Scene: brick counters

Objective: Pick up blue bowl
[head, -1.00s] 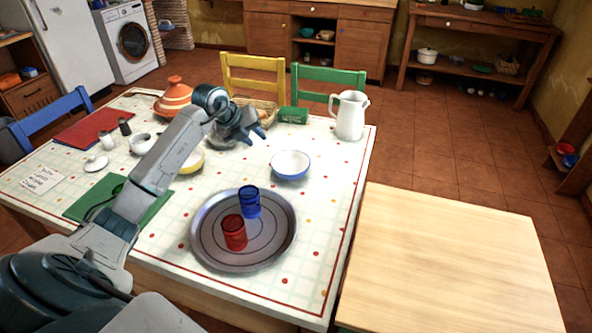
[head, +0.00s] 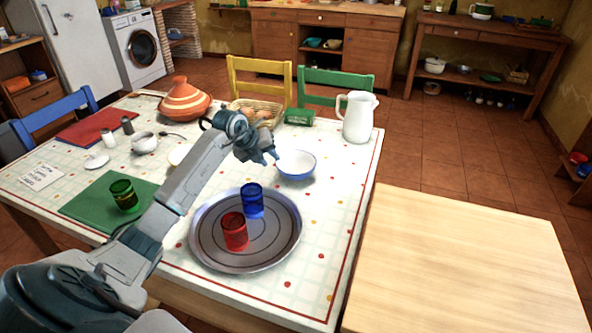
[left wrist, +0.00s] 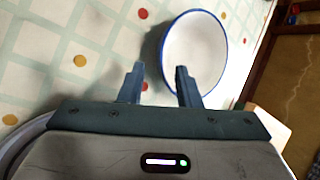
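The blue bowl (head: 296,165) is white inside with a blue rim and stands upright on the table, right of centre in the head view. In the left wrist view the bowl (left wrist: 194,52) is at the top, just ahead of the fingers. My left gripper (head: 270,159) is open and empty, at the left side of the bowl. In the left wrist view its fingertips (left wrist: 158,68) are apart, and the right finger overlaps the bowl's near left rim. I cannot tell whether it touches. My right gripper is not in view.
A round metal tray (head: 275,258) with a red cup (head: 234,232) and a blue cup (head: 252,200) is in front of the bowl. A white pitcher (head: 358,118) stands behind right, and a basket (head: 240,105) behind left. A bare wooden table (head: 460,260) is at right.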

